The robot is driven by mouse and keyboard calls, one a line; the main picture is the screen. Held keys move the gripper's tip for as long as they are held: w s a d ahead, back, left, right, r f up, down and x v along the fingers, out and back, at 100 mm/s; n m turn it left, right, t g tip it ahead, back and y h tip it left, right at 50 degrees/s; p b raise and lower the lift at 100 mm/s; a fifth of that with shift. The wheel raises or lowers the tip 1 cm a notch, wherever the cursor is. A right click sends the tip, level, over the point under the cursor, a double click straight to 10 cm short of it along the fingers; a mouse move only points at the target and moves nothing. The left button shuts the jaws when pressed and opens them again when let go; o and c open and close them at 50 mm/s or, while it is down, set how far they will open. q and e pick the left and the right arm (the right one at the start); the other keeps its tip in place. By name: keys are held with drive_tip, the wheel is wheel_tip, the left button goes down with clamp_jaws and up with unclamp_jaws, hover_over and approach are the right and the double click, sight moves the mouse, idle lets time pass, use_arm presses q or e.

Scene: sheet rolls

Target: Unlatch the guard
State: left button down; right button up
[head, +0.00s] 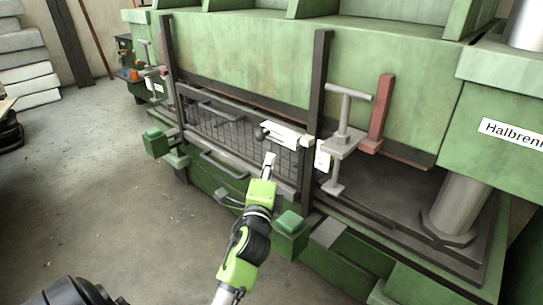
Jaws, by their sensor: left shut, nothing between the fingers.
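The guard (228,135) is a dark mesh panel with a dark frame, standing upright between two dark posts on the front of a green machine. A pale latch plate with a dark knob (262,133) sits at the guard's upper right, beside the right post. My left gripper (269,160) is shut and empty, with its tip just below the latch plate in the picture. I cannot tell whether it touches the guard. My right gripper is not in view.
A grey T-handled clamp (344,135) and a red upright bar (381,112) stand right of the guard. Green blocks (290,233) jut out at the machine's front. A thick metal column (458,205) stands at right.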

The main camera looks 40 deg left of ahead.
use_arm(q)
drive_tip(key=v, duration=0.7)
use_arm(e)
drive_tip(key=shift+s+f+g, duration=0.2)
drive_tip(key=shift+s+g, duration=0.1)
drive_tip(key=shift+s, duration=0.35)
use_arm(q)
drive_tip(key=shift+s, duration=0.1)
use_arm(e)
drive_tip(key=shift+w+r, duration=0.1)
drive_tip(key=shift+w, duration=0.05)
